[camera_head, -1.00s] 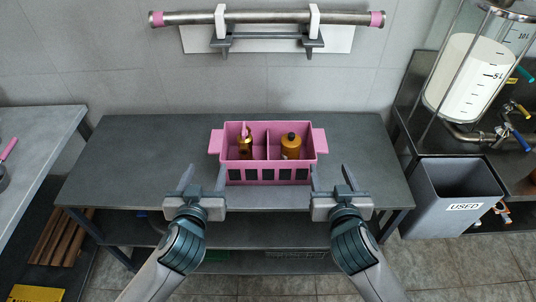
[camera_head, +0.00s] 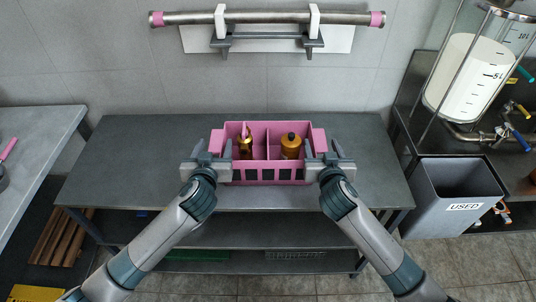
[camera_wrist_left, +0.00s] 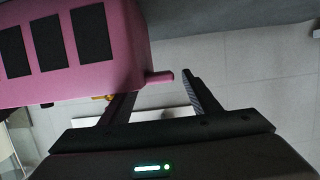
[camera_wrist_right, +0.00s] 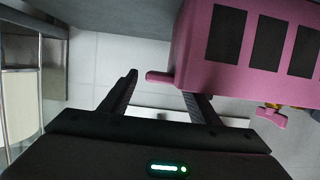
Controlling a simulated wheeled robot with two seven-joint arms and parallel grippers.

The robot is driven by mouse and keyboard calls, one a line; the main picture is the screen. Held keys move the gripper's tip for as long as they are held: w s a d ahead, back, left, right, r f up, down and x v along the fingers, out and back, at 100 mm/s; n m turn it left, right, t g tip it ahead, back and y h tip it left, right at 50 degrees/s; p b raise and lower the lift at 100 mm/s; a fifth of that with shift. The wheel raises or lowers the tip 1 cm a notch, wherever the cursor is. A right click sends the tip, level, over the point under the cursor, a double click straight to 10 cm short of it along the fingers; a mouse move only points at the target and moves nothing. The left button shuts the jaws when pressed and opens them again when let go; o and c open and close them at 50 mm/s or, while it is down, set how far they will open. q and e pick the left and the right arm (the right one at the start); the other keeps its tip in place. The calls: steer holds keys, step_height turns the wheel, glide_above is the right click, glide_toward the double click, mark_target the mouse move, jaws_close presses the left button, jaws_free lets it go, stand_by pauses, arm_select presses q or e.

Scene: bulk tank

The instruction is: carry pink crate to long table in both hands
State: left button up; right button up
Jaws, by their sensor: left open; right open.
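The pink crate (camera_head: 268,166) sits upright on the grey middle table (camera_head: 140,150). It has two compartments, a tab handle at each end and dark slots in front. A gold bottle (camera_head: 245,149) stands in its left compartment and an amber bottle (camera_head: 291,149) in its right. My left gripper (camera_head: 213,153) is open at the left handle; in the left wrist view the handle tip (camera_wrist_left: 160,76) lies between the fingertips. My right gripper (camera_head: 322,153) is open at the right handle; in the right wrist view that handle (camera_wrist_right: 158,77) lies between the fingertips.
Another grey table (camera_head: 40,130) stands at the left; I cannot tell which is the long table. A grey bin marked USED (camera_head: 460,208) and a clear tank (camera_head: 470,80) are at the right. A metal bar (camera_head: 265,18) is on the back wall. The middle table is clear beside the crate.

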mark_target(216, 141)
arm_select(q)
steer(key=shift+x, duration=1.9)
arm_select(e)
steer(key=shift+x, duration=1.9)
arm_select(q)
jaws_close()
arm_select(e)
jaws_close()
arm_select(q)
steer(key=shift+r, duration=0.1)
